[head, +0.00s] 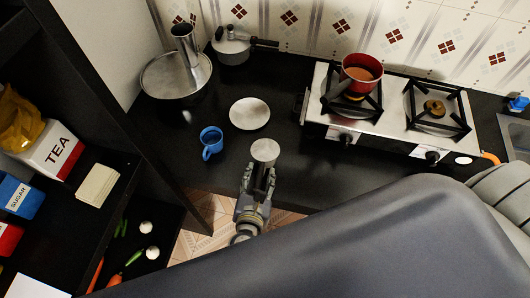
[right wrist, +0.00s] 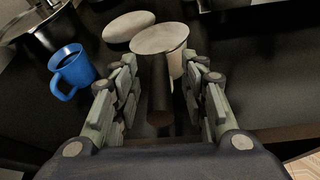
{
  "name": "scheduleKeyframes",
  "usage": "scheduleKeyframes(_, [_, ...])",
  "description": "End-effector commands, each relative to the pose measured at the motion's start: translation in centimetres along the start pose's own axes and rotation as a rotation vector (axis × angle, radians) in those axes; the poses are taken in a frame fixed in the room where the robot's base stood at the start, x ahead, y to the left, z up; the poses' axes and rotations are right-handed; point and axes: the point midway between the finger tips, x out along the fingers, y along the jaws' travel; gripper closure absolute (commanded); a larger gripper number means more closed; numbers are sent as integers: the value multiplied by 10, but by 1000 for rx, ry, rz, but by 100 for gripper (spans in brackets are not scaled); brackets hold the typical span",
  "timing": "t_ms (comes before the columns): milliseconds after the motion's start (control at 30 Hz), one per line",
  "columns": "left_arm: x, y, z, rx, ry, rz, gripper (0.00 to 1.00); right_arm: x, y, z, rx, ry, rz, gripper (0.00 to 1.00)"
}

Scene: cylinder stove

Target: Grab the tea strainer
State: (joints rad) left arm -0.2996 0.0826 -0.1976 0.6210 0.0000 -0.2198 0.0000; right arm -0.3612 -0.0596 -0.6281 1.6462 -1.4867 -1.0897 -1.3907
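The tea strainer has a pale round mesh head (head: 265,150) and a dark handle that points toward me, near the counter's front edge. In the right wrist view its head (right wrist: 160,38) lies just beyond my fingertips, and the handle runs back between the fingers. My right gripper (head: 257,183) is around the handle. In the right wrist view, the fingers (right wrist: 160,80) stand apart with a visible gap beside the handle, so the gripper looks open. Whether the strainer touches the counter is hidden. My left gripper is not in view.
A blue mug (head: 211,141) and a white saucer (head: 249,113) are close by on the dark counter. A stove (head: 385,128) with a red pot (head: 361,72) stands to the right. A metal pan (head: 160,85) and a lidded pot (head: 231,46) are behind. Shelves (head: 70,215) border the left.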

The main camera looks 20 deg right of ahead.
Motion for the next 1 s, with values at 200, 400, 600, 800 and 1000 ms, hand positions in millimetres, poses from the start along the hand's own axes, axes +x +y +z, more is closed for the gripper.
scheduleKeyframes(200, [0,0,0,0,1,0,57,0,0,0,0,0,0,76])
scheduleKeyframes(400, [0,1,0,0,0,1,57,0,0,0,0,0,0,100])
scheduleKeyframes(600, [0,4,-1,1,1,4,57,0,0,0,1,0,0,100])
scheduleKeyframes(800, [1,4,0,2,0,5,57,-2,1,4,2,-1,0,100])
scheduleKeyframes(1000, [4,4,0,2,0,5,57,-8,3,18,4,-1,0,100])
